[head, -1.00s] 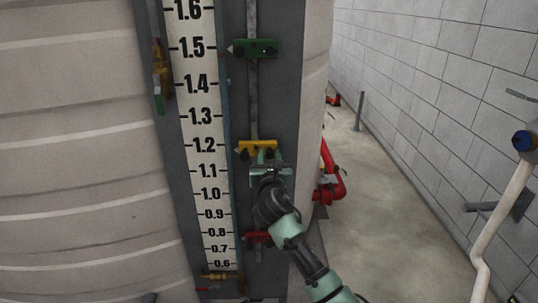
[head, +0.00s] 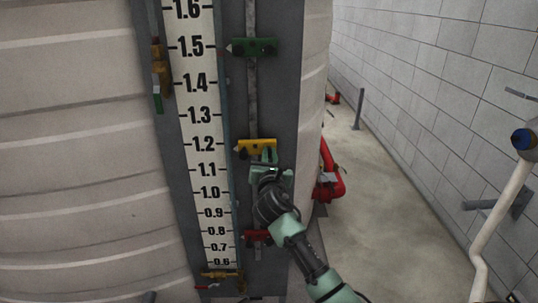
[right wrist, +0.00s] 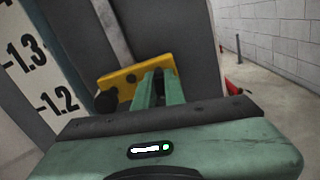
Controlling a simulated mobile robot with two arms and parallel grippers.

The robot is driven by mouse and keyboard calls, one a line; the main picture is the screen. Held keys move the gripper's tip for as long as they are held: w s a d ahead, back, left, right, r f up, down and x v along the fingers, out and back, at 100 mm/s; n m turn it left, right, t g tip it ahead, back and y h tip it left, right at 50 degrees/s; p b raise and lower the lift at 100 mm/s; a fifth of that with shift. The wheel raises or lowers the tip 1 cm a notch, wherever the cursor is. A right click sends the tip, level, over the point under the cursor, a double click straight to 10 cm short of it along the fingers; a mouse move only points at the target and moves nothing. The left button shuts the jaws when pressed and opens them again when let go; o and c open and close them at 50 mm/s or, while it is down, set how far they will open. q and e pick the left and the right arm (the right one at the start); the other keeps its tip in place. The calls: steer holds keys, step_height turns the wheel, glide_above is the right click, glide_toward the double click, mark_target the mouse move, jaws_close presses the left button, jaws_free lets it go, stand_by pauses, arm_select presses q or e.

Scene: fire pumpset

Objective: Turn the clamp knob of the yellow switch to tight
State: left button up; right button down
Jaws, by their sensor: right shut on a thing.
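The yellow switch (head: 257,144) is clamped on the vertical rod beside the white level scale, near its 1.2 mark. It also shows in the right wrist view (right wrist: 121,82), tilted, with one dark knob (right wrist: 105,102) free at its left end. My right gripper (head: 265,153) reaches up to the right part of the switch. Its two green fingers (right wrist: 157,78) are closed around a clamp knob there, which they mostly hide. I cannot read how tight the knob is. My left gripper is not in view.
A green switch (head: 255,47) sits higher on the same rod and a red switch (head: 257,238) lower, beside my right wrist. The large ribbed tank (head: 75,150) fills the left. Red piping (head: 332,180) stands behind to the right. The floor (head: 395,200) to the right is mostly clear.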

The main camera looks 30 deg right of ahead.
steer(key=m+b, duration=0.1)
steer(key=m, duration=0.7)
steer(key=m+b, duration=0.1)
steer(key=m, duration=0.6)
steer(key=shift+d+f+m+b, duration=0.2)
steer(key=shift+m+b, duration=0.1)
steer(key=shift+m, duration=0.4)
steer(key=c, duration=1.5)
jaws_free()
steer(key=shift+s, duration=0.1)
